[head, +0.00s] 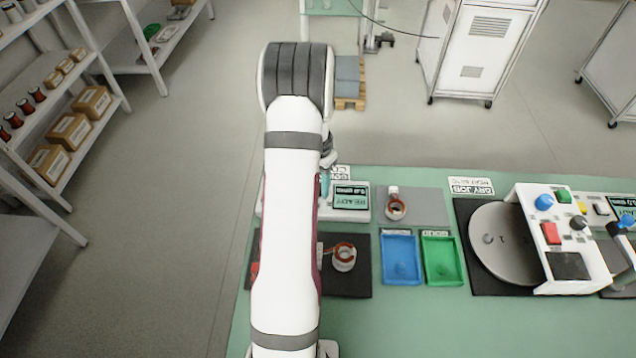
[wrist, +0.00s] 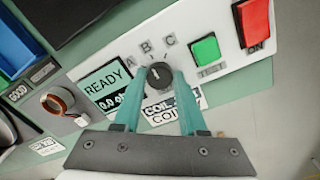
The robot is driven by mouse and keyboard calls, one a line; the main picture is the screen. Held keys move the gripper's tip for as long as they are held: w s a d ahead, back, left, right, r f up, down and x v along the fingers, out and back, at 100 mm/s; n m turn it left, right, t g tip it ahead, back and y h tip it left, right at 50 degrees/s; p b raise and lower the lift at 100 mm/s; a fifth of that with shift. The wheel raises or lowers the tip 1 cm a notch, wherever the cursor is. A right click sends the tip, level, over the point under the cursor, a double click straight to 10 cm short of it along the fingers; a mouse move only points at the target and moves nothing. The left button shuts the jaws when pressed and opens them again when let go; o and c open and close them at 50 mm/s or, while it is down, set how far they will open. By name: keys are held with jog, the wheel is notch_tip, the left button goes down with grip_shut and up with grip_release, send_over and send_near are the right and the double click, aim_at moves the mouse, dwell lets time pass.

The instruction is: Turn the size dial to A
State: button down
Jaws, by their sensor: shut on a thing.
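The size dial (wrist: 159,76) is a small dark round knob on a white tester panel (wrist: 222,72). The letters A (wrist: 131,49), B (wrist: 146,45) and C (wrist: 169,40) are printed above it. My gripper (wrist: 161,80) has its two teal fingers shut on the dial, one on each side. Which letter the dial points to is too small to tell for sure. In the head view my arm hides the dial, and only a bit of a teal finger shows beside the tester (head: 350,215).
A READY display (wrist: 112,85) is left of the dial; a green button (wrist: 206,50) and red switch (wrist: 254,20) are to the right. A copper coil (head: 395,209), blue tray (head: 384,275) and green tray (head: 459,275) are on the table right of my arm.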

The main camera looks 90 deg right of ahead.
jog(key=n, duration=0.4)
jog(key=shift+n, duration=2.2)
jog(key=shift+c, duration=2.3)
grip_release()
notch_tip(320, 180, up, 16)
jog(key=shift+w, duration=0.3)
